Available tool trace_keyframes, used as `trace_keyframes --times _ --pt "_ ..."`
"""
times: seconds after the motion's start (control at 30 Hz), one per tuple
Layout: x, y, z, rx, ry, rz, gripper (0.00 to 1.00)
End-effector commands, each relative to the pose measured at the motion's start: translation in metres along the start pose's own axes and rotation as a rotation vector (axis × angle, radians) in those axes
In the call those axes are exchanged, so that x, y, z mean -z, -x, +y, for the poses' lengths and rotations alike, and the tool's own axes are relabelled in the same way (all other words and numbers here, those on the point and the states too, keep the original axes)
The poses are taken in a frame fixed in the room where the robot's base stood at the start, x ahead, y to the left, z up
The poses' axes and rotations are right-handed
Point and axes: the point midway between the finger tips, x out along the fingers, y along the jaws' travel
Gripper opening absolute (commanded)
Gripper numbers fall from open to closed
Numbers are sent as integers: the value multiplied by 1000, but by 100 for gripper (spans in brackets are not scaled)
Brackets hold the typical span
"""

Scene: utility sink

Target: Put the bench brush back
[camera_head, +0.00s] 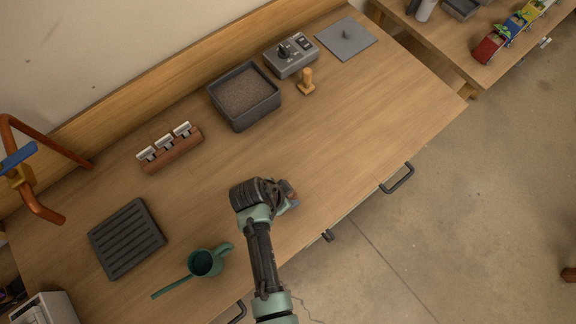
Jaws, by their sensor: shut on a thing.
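My gripper (284,193) is over the front middle of the wooden workbench, at the end of my arm reaching up from the bottom of the picture. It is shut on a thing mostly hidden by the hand. Only a small reddish-brown end (291,198) shows at the gripper's right side; I take it to be the bench brush, but its bristles and full shape are hidden. I cannot tell whether it touches the bench top. No other bench brush is visible.
A green watering can (206,263) and dark slatted tray (127,238) lie to the left. Behind are a brown holder with white clips (172,150), a dark sand-filled tray (243,97), a grey switch box (291,55) and a wooden stamp (306,83).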

Motion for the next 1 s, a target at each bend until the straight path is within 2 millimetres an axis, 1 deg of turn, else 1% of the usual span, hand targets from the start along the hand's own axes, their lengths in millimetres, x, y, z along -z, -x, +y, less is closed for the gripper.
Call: trace_keyframes --times 0.3,0.4,0.43,0.5,0.6,0.87,1.0 --pt "-1 -3 0 1 0 0 0" --pt "-2 -6 0 0 0 0 0" --pt "-3 -6 0 0 0 0 46" --pt "-2 -5 0 0 0 0 59" --pt "-2 -5 0 0 0 0 74" --pt "-2 -5 0 0 0 0 74" --pt "0 1 0 1 0 0 74"
